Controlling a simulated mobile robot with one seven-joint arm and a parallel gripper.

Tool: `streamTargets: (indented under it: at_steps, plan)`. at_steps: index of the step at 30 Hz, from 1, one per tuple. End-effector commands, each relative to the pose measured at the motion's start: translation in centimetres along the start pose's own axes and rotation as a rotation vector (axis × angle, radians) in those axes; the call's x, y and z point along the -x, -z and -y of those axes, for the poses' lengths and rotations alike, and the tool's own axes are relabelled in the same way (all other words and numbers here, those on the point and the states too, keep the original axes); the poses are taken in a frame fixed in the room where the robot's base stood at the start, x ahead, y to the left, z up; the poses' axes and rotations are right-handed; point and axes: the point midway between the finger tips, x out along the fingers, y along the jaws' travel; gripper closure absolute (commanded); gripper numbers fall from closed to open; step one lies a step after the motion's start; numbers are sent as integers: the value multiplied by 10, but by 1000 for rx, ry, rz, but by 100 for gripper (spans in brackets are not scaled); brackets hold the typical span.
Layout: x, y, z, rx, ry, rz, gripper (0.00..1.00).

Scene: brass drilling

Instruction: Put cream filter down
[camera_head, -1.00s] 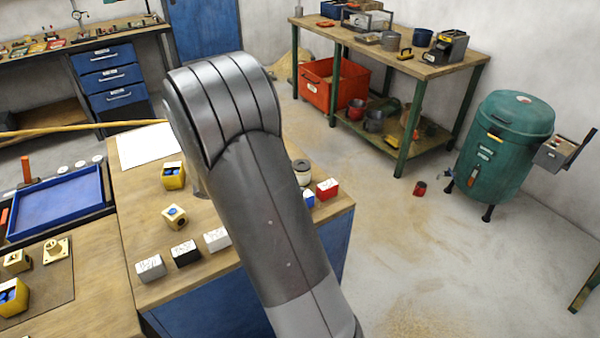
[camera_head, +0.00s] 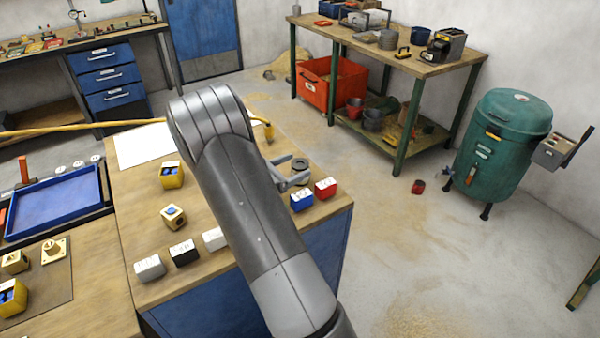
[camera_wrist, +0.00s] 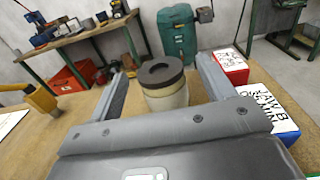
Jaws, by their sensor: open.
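The cream filter (camera_wrist: 166,98) is a short cream cylinder with a dark ring-shaped top. It stands upright on the wooden bench. In the wrist view it is between the two grey fingers of my gripper (camera_wrist: 166,72), which are open with a gap showing on each side. In the head view the filter's dark top (camera_head: 300,164) shows near the bench's right edge, with my gripper (camera_head: 292,178) at it. My arm and the fingers hide part of the filter there.
Close to the right of the fingers are a red box (camera_wrist: 231,66) and a blue box (camera_wrist: 268,110) with white labelled tops. A yellow item (camera_wrist: 38,97) and white paper (camera_head: 140,146) are to the left. Grey (camera_head: 150,268) and black (camera_head: 184,253) boxes line the front edge.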

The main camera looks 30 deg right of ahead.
Motion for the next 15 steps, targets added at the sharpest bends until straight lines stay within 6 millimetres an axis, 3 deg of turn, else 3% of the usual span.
streamTargets:
  at_steps: [9, 15]
  plan:
    - [-44, 2, -1, -1, 3, -1, 25]
    - [-49, 2, -1, -1, 1, -1, 25]
